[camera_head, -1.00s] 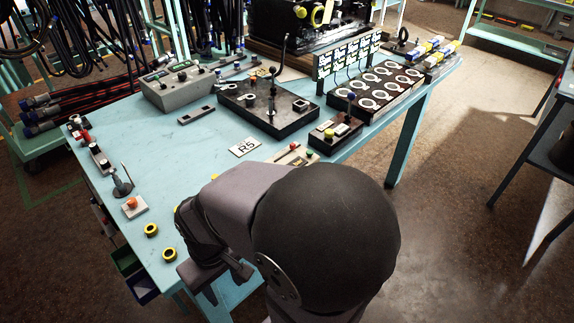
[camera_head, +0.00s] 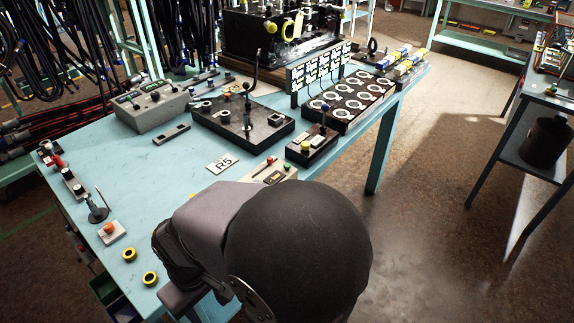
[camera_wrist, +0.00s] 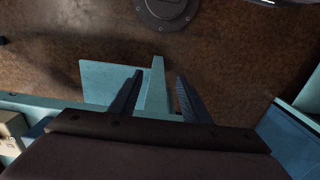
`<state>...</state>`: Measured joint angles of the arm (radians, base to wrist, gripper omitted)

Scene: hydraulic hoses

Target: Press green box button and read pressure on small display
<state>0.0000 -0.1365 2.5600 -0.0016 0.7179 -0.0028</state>
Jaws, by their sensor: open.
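A beige box (camera_head: 270,170) with a green button (camera_head: 287,167), a red knob and a small dark window lies on the blue bench, partly behind my arm. A grey box (camera_head: 152,110) with dark knobs and small greenish displays (camera_head: 128,97) stands at the back left; I cannot read any value. In the head view my arm covers the bench's front, and my fingers cannot be made out there. In the wrist view my gripper (camera_wrist: 159,76) is open and empty, its fingers pointing over the brown floor and a light blue bench part (camera_wrist: 110,82). Neither box is clearly seen there.
A black box with a yellow button (camera_head: 305,148) stands beside the beige box. A black plate with an upright lever (camera_head: 242,125) and a panel of round gauges (camera_head: 350,98) lie behind. Bench surface around the R5 card (camera_head: 222,163) is clear.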

